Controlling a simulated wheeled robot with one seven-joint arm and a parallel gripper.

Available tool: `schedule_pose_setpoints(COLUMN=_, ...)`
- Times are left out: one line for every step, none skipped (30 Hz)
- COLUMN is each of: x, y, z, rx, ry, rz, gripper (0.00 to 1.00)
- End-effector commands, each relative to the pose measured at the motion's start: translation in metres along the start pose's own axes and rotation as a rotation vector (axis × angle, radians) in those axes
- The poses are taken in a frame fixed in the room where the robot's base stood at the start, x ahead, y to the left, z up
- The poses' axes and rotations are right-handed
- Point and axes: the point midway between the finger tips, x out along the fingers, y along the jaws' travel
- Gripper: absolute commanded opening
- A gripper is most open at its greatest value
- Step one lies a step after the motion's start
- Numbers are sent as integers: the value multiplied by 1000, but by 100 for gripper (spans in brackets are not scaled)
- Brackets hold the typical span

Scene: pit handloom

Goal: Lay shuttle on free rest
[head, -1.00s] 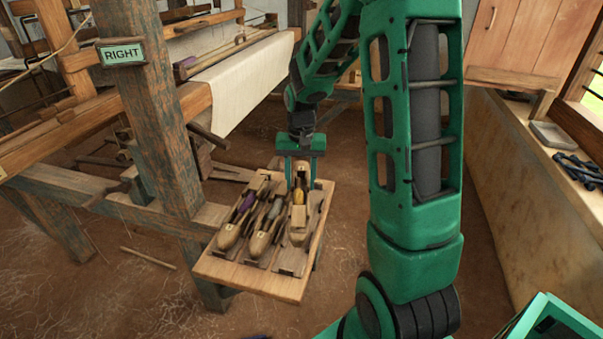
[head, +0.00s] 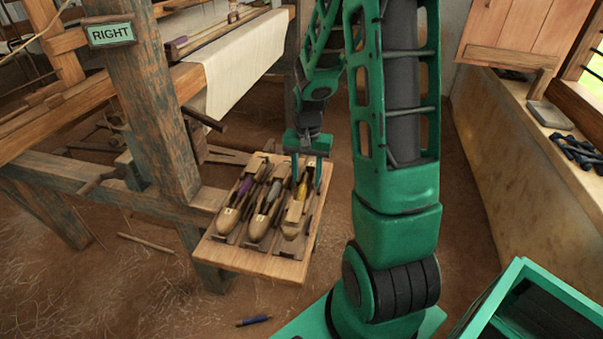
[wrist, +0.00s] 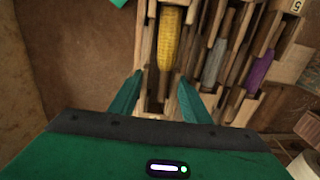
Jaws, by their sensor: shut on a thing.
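My gripper (head: 308,180) is over the far right part of a wooden tray (head: 254,263). Its two green fingers point down on either side of the shuttle with the yellow bobbin (head: 302,189), shut on it. In the wrist view this yellow-wound shuttle (wrist: 172,42) runs upward from between the fingertips (wrist: 160,100). It is over the tray's rightmost rest; I cannot tell whether it touches it. A shuttle with a purple bobbin (head: 243,188) and one with a grey bobbin (head: 273,192) lie in the rests to its left.
The loom's post with the RIGHT sign (head: 110,34) stands left of the tray. A cloth-covered beam (head: 245,70) is behind it. A ledge (head: 520,130) with dark tools runs along the right wall. A blue pen-like object (head: 253,321) lies on the floor.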

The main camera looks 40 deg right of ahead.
Motion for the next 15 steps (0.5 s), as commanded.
schedule_pose_setpoints(x=4, y=0, z=0, rx=0, ry=-1, rz=0, gripper=14)
schedule_pose_setpoints(x=6, y=0, z=0, rx=0, ry=-1, rz=1, gripper=14)
schedule_pose_setpoints(x=9, y=0, z=0, rx=0, ry=-2, rz=1, gripper=14)
schedule_pose_setpoints(x=11, y=0, z=0, rx=0, ry=-2, rz=1, gripper=14)
schedule_pose_setpoints(x=13, y=0, z=0, rx=-1, ry=-1, rz=0, gripper=14)
schedule_pose_setpoints(x=15, y=0, z=0, rx=-1, ry=-1, rz=0, gripper=14)
schedule_pose_setpoints(x=17, y=0, z=0, rx=-1, ry=-1, rz=0, gripper=14)
schedule_pose_setpoints(x=20, y=0, z=0, rx=-1, ry=-1, rz=0, gripper=14)
schedule_pose_setpoints(x=22, y=0, z=1, rx=-1, ry=-2, rz=1, gripper=14)
schedule_pose_setpoints(x=24, y=0, z=1, rx=-1, ry=-2, rz=1, gripper=14)
schedule_pose_setpoints(x=26, y=0, z=1, rx=-1, ry=-1, rz=0, gripper=14)
schedule_pose_setpoints(x=29, y=0, z=0, rx=-1, ry=-1, rz=0, gripper=14)
schedule_pose_setpoints(x=30, y=0, z=0, rx=-1, ry=-1, rz=0, gripper=14)
schedule_pose_setpoints(x=32, y=0, z=1, rx=-1, ry=-1, rz=0, gripper=14)
schedule_pose_setpoints(x=34, y=0, z=1, rx=-1, ry=-2, rz=1, gripper=14)
